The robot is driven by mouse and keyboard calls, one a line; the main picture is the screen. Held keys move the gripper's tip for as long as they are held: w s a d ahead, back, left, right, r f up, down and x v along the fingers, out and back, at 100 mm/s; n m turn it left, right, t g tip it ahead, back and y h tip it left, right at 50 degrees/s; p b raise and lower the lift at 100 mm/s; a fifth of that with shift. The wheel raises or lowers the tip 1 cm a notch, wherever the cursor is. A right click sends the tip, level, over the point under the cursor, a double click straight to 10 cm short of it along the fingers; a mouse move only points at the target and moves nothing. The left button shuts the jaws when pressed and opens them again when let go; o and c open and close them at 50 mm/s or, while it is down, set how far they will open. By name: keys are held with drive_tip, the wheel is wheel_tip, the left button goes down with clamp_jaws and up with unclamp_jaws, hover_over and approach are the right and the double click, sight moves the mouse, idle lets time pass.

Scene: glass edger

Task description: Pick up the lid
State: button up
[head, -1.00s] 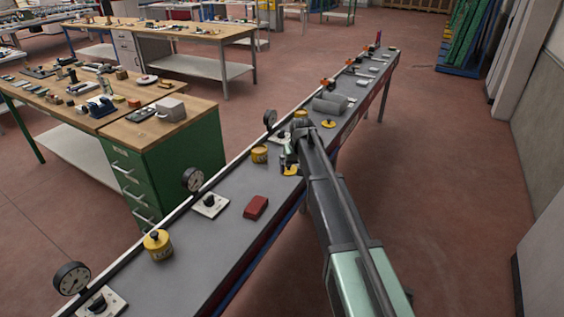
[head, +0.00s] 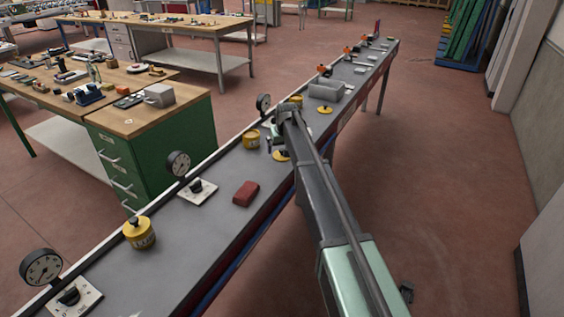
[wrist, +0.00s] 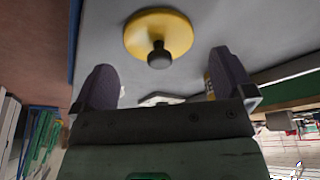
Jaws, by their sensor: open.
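The lid is a round yellow disc with a black knob. In the wrist view the lid (wrist: 158,28) lies flat on the grey bench top, with its knob pointing toward the space between my fingers. In the head view the lid (head: 281,157) shows just below my gripper, partly hidden by my arm. My gripper (wrist: 165,75) is open and empty, with one purple-grey finger on each side of the knob's line. The fingers appear short of the lid and not touching it. In the head view my gripper (head: 275,142) is small and partly hidden.
A yellow jar (head: 251,140) stands close left of my gripper. A second yellow lid (head: 324,110) and a grey tray (head: 325,92) lie farther along. A red block (head: 246,193), a knobbed yellow container (head: 139,234) and dial gauges (head: 178,164) are nearer. The bench top around the red block is clear.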

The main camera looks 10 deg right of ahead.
sight(282, 150)
drive_tip(key=b+x, duration=0.1)
drive_tip(key=x, duration=0.2)
drive_tip(key=shift+s+r, duration=0.1)
drive_tip(key=shift+r, duration=0.1)
drive_tip(key=c, duration=0.9)
drive_tip(key=shift+o, duration=0.2)
